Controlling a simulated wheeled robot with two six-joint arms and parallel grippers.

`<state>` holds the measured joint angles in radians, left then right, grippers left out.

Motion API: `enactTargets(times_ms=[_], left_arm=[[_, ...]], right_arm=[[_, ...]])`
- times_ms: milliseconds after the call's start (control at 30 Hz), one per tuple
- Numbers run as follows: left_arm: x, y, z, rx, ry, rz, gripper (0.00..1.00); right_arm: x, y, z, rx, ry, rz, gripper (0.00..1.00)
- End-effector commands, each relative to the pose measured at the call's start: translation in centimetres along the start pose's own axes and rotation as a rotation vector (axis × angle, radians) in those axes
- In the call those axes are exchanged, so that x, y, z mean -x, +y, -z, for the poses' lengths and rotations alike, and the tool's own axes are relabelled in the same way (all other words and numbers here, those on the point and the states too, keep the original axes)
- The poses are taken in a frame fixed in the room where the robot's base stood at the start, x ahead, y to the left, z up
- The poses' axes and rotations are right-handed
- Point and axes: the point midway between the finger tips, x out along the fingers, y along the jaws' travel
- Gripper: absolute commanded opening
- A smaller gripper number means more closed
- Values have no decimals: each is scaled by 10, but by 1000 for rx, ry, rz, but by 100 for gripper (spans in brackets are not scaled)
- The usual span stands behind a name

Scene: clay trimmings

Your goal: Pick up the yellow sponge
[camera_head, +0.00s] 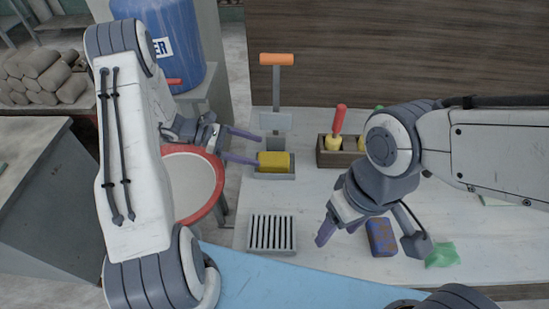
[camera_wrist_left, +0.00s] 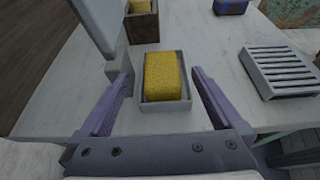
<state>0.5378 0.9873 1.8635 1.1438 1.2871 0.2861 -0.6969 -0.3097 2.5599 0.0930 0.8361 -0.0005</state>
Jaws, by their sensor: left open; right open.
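The yellow sponge (camera_head: 273,161) sits in a small grey tray (camera_head: 286,177) on the table. In the left wrist view the sponge (camera_wrist_left: 165,76) rests inside the tray (camera_wrist_left: 166,106), centred ahead of my fingers. My left gripper (camera_head: 260,149) is open and empty beside the sponge, on its left in the head view. In the left wrist view my left gripper (camera_wrist_left: 162,88) has one finger on each side of the sponge, with visible gaps. My right gripper (camera_head: 340,230) points down over the table near a blue-and-brown block, away from the sponge.
An orange-handled stand (camera_head: 276,90) rises just behind the tray. A wooden box (camera_head: 340,158) with yellow-and-red tools stands right of it. A slatted grey rack (camera_head: 271,232) lies in front. A blue-and-brown block (camera_head: 381,237) and green cloth (camera_head: 441,256) lie at right.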

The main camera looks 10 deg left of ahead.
Motion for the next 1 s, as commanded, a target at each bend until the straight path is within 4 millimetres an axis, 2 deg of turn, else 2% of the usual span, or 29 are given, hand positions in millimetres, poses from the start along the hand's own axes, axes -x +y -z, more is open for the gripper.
enactTargets(times_ms=[500, 800, 867, 1000], left_arm=[[-67, -2, 4, 0, 0, 5, 100], [-70, -1, 6, 0, 0, 0, 100], [-70, -1, 6, 0, 0, 0, 81], [-70, -1, 6, 0, 0, 1, 27]], right_arm=[[26, -2, 1, 0, 0, 0, 64], [26, -2, 1, 0, 0, 0, 64], [26, -2, 1, 0, 0, 0, 64], [26, -2, 1, 0, 0, 0, 64]])
